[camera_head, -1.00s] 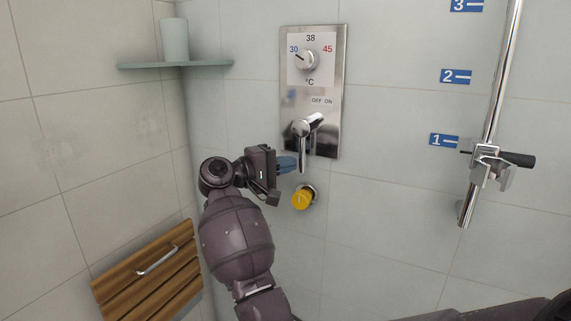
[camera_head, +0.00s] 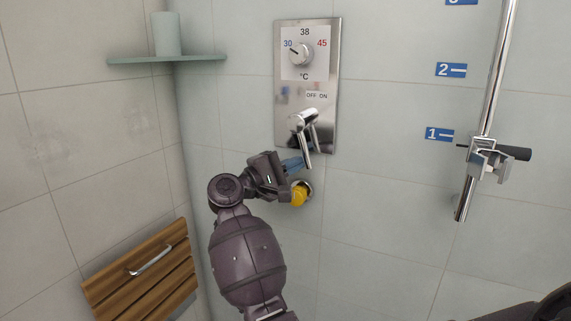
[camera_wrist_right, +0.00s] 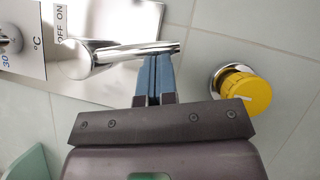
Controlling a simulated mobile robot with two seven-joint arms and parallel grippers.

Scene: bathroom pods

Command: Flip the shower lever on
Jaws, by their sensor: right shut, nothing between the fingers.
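The shower lever (camera_head: 303,140) is a chrome handle on the steel control plate, below the OFF ON label (camera_head: 317,96). It hangs down with its lower end tilted a little to the right. In the right wrist view the lever (camera_wrist_right: 125,53) lies across the top of the blue fingertips. My right gripper (camera_head: 293,165) is shut and empty, at the left side of the lever's lower end. In the right wrist view its fingers (camera_wrist_right: 155,78) are together and appear to touch the lever near its free end. My left gripper is not in view.
A yellow knob (camera_head: 299,195) sits just below my right fingers. A temperature dial (camera_head: 301,54) is on the plate above. A chrome rail (camera_head: 492,80) with a holder stands at the right. A wooden folding seat (camera_head: 140,275) and a corner shelf (camera_head: 165,59) are at the left.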

